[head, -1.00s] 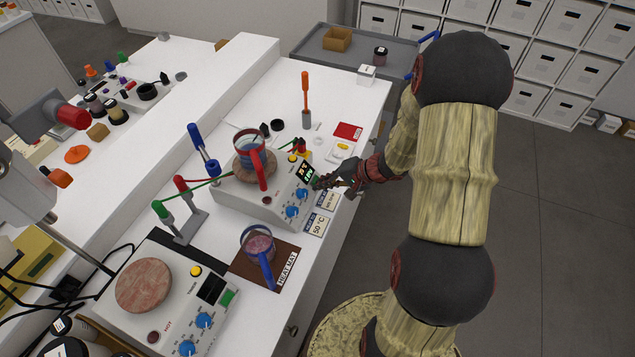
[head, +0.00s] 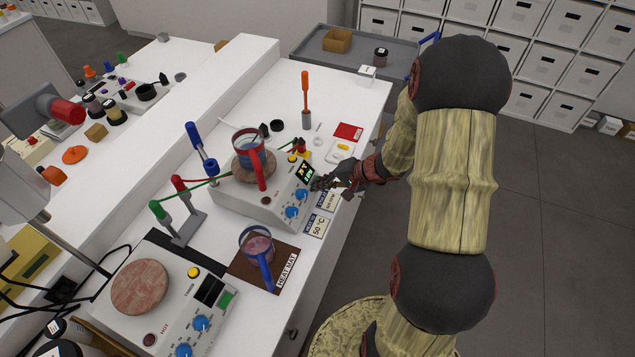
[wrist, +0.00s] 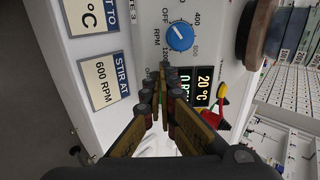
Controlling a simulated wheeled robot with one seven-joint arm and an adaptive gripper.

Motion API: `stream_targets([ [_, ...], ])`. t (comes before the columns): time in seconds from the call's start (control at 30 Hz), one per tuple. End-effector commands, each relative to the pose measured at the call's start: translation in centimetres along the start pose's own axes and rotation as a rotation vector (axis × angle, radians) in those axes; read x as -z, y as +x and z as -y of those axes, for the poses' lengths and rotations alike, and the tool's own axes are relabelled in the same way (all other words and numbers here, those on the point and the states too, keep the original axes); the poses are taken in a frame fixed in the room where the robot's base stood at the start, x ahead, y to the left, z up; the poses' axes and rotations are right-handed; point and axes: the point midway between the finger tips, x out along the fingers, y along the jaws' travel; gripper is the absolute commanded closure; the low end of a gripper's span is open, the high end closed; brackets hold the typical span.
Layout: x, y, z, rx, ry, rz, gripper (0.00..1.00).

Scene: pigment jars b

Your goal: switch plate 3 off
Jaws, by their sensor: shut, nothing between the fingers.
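My gripper (head: 313,184) is shut and empty at the panel's right end, beside the display. In the wrist view its closed fingertips (wrist: 166,78) lie between the RPM knob (wrist: 180,37) and the display (wrist: 203,85), which reads 20 °C. A little green shows between the fingers. Contact with the panel cannot be told; the power switch is not clearly visible.
Cards reading 50 °C (head: 316,226) and 600 RPM (wrist: 104,83) lie just in front of the plate. A second hotplate (head: 150,318) and a beaker on a heat mat (head: 240,270) stand nearer. A red-and-green clamp stand (head: 186,228) is left of plate 3.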

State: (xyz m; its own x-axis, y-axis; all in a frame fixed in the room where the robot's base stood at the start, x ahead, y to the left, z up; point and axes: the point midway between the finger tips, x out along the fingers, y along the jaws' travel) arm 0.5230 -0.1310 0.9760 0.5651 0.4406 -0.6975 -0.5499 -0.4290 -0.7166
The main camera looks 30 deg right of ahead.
Motion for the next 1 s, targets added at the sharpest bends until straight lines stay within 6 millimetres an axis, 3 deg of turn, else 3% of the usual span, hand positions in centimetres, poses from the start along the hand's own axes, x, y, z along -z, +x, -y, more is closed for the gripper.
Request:
stream_targets([
  [0.77, 0.0, -4.5, 0.0, 0.0, 0.0, -0.001, 1.0],
  [1.0, 0.2, -8.3, 0.0, 0.0, 0.0, -0.006, 1.0],
])
